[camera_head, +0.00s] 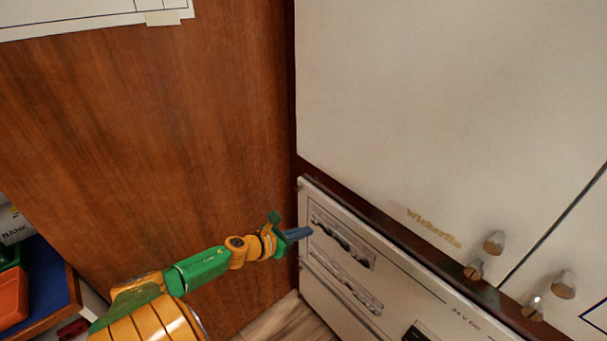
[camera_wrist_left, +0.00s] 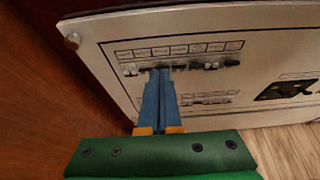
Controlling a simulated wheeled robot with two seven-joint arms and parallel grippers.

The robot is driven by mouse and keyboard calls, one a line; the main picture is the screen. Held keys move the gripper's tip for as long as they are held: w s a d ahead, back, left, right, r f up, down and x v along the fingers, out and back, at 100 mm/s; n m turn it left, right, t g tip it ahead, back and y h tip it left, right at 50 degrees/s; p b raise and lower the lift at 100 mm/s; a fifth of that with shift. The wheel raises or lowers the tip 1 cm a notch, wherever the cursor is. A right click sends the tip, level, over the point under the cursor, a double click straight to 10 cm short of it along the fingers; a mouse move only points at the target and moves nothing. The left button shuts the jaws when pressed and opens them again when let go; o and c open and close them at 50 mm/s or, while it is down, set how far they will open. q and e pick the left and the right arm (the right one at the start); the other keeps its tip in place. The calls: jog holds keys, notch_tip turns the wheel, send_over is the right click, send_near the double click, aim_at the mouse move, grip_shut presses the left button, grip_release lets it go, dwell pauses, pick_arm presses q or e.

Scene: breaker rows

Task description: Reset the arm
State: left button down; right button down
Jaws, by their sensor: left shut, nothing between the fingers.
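My left gripper (camera_head: 309,231) is shut and empty, with blue fingers pointing at the upper breaker row of a cream panel (camera_head: 313,281). In the left wrist view the shut fingers (camera_wrist_left: 160,72) reach up to the upper row of breakers (camera_wrist_left: 208,66) and cover part of it. I cannot tell whether the tips touch a switch. A lower row (camera_wrist_left: 208,100) sits below, partly hidden behind the fingers. The upper row also shows in the head view (camera_head: 345,240), with the lower row (camera_head: 345,283) under it. My right gripper is not in view.
A large white cabinet with knobs (camera_head: 494,242) stands above the panel on the right. A brown wood wall (camera_head: 150,130) closes off the left. A blue-topped surface with an orange item (camera_head: 12,298) is at the far left. Wooden floor (camera_head: 290,320) shows below.

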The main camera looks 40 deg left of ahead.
pick_arm(q)
jog(key=shift+w+f, duration=0.1)
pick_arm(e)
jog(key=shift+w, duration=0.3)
pick_arm(q)
jog(key=s+d+f+n+g+y, duration=0.2)
jog(key=s+d+f+n+g, duration=0.1)
jog(key=s+f+n, duration=0.75)
jog(key=s+d+f+n+g+y, duration=0.1)
jog(key=s+d+f+n+g, duration=0.25)
jog(key=s+f+n, duration=0.7)
jog(key=s+d+f+n+g+h, duration=0.1)
jog(key=s+d+f+n+g, duration=0.4)
jog(key=s+d+f+n, duration=0.3)
jog(key=s+d+n, duration=0.3)
jog(key=s+n, duration=0.2)
jog(key=shift+s+d+n+h, duration=0.2)
jog(key=shift+d+n+h, duration=0.1)
jog(key=shift+d+h, duration=0.1)
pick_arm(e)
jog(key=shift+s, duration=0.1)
pick_arm(q)
jog(key=shift+a+g, duration=0.1)
jog(key=shift+g, duration=0.15)
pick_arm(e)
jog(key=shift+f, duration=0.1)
